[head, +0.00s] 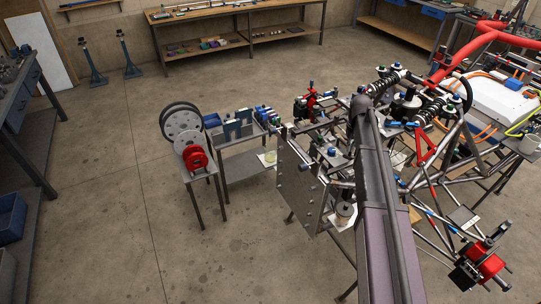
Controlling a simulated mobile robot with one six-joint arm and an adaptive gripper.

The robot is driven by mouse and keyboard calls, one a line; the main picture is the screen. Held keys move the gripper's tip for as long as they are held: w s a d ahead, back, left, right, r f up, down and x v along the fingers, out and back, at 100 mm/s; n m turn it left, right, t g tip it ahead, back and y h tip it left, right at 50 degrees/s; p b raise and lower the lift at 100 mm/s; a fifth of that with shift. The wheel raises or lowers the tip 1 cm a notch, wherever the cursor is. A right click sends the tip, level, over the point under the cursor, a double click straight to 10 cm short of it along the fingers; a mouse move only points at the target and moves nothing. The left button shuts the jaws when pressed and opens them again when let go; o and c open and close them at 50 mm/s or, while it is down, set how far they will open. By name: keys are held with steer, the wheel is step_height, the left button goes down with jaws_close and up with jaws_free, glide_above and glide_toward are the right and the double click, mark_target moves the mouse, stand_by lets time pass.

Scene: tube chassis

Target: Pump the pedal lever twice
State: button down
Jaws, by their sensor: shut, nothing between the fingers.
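The tube chassis (424,180) stands at the right, with dark and red tubes and many fitted parts. A grey upright metal plate (300,172) stands at its left side, with small parts crowded behind it. I cannot make out the pedal lever for certain among these small parts. My arm rises from the bottom edge and crosses in front of the chassis, hiding part of it. My gripper cannot be made out; the far end of the arm is hidden or lost among the parts.
A small stand with dark wheels and a red reel (196,158) is left of the plate. A low bench with blue parts (240,130) is beside it. A red and black unit (485,267) is at lower right. Open floor (120,210) lies to the left.

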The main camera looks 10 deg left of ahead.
steer(key=shift+r+p, duration=2.5)
steer(key=shift+p, duration=0.05)
steer(key=shift+f, duration=0.1)
